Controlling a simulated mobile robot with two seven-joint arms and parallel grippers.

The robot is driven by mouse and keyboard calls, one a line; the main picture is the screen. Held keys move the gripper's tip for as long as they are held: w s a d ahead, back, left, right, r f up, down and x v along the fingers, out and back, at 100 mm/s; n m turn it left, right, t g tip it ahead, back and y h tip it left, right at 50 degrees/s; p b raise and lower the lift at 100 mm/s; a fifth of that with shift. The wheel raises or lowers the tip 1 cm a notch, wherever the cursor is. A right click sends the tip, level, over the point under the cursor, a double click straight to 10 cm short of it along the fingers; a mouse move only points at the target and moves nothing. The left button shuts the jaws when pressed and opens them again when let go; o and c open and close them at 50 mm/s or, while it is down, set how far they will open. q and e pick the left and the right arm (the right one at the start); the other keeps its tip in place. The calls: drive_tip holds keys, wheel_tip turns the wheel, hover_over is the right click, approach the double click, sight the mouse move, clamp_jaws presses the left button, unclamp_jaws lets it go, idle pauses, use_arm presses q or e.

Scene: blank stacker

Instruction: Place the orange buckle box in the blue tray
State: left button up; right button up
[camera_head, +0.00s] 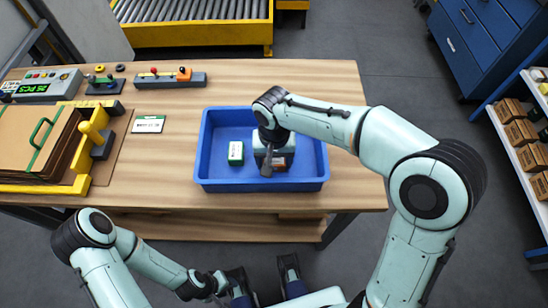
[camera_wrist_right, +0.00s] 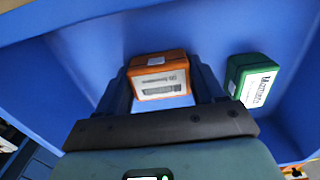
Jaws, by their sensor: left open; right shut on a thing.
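The blue tray (camera_head: 203,165) lies on the wooden table. My right gripper (camera_head: 276,166) is down inside its right half. In the right wrist view, the right gripper (camera_wrist_right: 160,92) is shut on the orange buckle box (camera_wrist_right: 158,76), which sits between its two fingers with its white label showing. In the head view, the gripper hides most of the orange box (camera_head: 280,163). Whether the box touches the tray floor is not clear. My left gripper (camera_head: 222,292) is open and empty, low at the bottom edge, clear of the table.
A green box (camera_head: 236,153) stands in the tray left of the right gripper; it also shows in the right wrist view (camera_wrist_right: 252,80). A yellow-framed stacker (camera_head: 40,145), a label card (camera_head: 148,124) and a control bar (camera_head: 165,79) occupy the table's left and back. The table's back right is clear.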

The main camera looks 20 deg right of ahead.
sight(274, 160)
drive_tip(key=o, duration=1.1)
drive_tip(key=shift+f, duration=0.1)
drive_tip(key=shift+o, duration=0.2)
wheel_tip(274, 160, up, 12)
drive_tip(key=p, duration=0.2)
drive_tip(key=shift+r, duration=0.2)
